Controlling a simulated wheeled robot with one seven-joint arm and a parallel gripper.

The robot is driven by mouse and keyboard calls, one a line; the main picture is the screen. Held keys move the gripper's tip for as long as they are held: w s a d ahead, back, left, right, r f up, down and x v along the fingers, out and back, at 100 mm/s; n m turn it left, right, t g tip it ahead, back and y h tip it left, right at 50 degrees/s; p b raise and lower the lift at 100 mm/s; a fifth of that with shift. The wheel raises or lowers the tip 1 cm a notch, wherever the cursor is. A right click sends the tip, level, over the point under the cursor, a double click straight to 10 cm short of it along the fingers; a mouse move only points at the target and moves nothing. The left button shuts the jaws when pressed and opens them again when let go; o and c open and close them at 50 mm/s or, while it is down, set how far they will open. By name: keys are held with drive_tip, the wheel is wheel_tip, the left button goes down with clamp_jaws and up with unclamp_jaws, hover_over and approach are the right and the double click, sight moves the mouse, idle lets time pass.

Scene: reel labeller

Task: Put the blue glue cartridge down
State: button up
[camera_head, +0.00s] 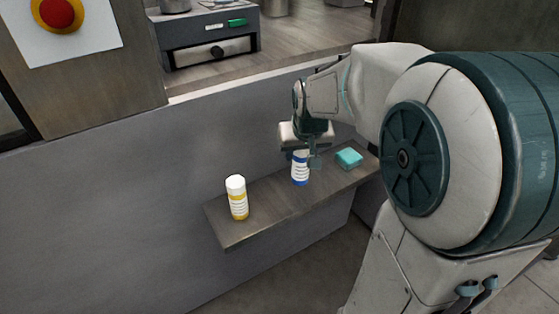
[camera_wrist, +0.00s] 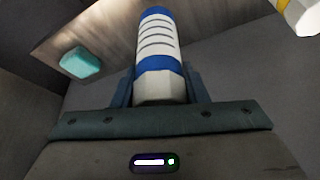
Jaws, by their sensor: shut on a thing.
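The blue glue cartridge (camera_head: 300,170) is a white cylinder with blue bands. In the head view it is upright at the shelf (camera_head: 262,208), below my gripper (camera_head: 303,150). I cannot tell whether its base touches the shelf. In the wrist view the cartridge (camera_wrist: 160,60) stands between the two fingers of my gripper (camera_wrist: 160,85), which are shut on it. The upper part of the cartridge is hidden by the gripper in the head view.
A white cartridge with yellow bands (camera_head: 237,197) stands on the shelf to the left. A teal block (camera_head: 349,158) lies on the shelf to the right. The grey wall (camera_head: 120,210) runs behind. Bare shelf lies between the two cartridges.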

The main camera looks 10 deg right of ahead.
drive_tip(key=shift+w+a+f+b, duration=0.35)
drive_tip(key=shift+w+a+f, duration=0.2)
drive_tip(key=shift+f, duration=0.6)
drive_tip(key=shift+w+a+f+b, duration=0.35)
drive_tip(key=shift+w+a+f, duration=0.2)
drive_tip(key=shift+f, duration=0.55)
drive_tip(key=shift+w+a+f+b, duration=0.4)
drive_tip(key=shift+a+f, duration=0.25)
drive_tip(key=shift+f, duration=0.5)
drive_tip(key=shift+f, duration=0.15)
drive_tip(key=o, duration=1.1)
